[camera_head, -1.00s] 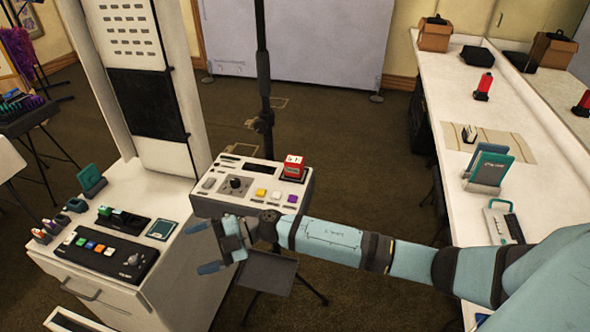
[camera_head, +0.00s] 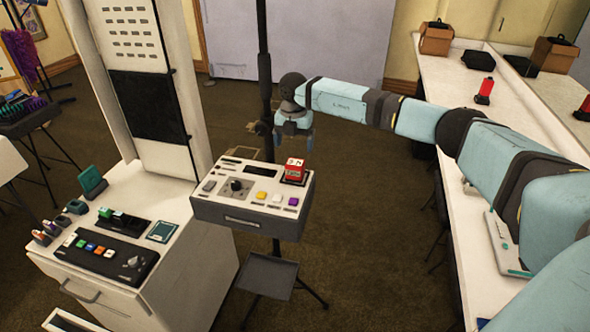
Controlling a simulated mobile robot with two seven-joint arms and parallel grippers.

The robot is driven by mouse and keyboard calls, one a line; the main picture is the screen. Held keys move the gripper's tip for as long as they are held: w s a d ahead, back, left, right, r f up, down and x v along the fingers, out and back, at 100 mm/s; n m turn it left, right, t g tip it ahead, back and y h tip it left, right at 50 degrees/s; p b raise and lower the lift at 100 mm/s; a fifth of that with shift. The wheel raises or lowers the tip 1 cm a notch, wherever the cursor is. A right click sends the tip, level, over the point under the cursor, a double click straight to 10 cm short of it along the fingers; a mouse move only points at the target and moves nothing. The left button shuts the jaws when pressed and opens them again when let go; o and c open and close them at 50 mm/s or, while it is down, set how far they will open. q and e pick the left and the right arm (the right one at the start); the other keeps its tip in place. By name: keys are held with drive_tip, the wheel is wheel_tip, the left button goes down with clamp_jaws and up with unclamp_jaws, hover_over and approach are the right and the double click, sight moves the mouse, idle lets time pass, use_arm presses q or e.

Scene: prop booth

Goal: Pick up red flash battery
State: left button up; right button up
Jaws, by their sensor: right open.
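A small red block with a white top (camera_head: 294,168), which looks like the red flash battery, stands upright in a dark slot at the back right of the grey-white control box (camera_head: 225,212). My right gripper (camera_head: 293,143) points down just above and behind the block in the picture. Its blue fingers are spread and empty, apart from the block. The wrist hides part of the gripper. My left gripper is not in view.
The box carries knobs and coloured buttons, and a black pole (camera_head: 263,80) rises behind it. A white cabinet (camera_head: 160,290) with small devices stands at left. A white counter (camera_head: 455,130) at right holds another red object (camera_head: 485,90). A small dark tray (camera_head: 268,276) is below the box.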

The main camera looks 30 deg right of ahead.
sight(295, 162)
wheel_tip(295, 162, down, 5)
drive_tip(key=shift+r+p, duration=0.1)
drive_tip(key=shift+p, duration=0.2)
wheel_tip(295, 162, down, 5)
drive_tip(key=shift+s+d+r+p, duration=0.1)
drive_tip(key=shift+d+p, duration=0.05)
drive_tip(key=shift+p, duration=0.75)
drive_tip(key=shift+f, duration=0.25)
drive_tip(key=c, duration=1.2)
drive_tip(key=shift+r, duration=0.1)
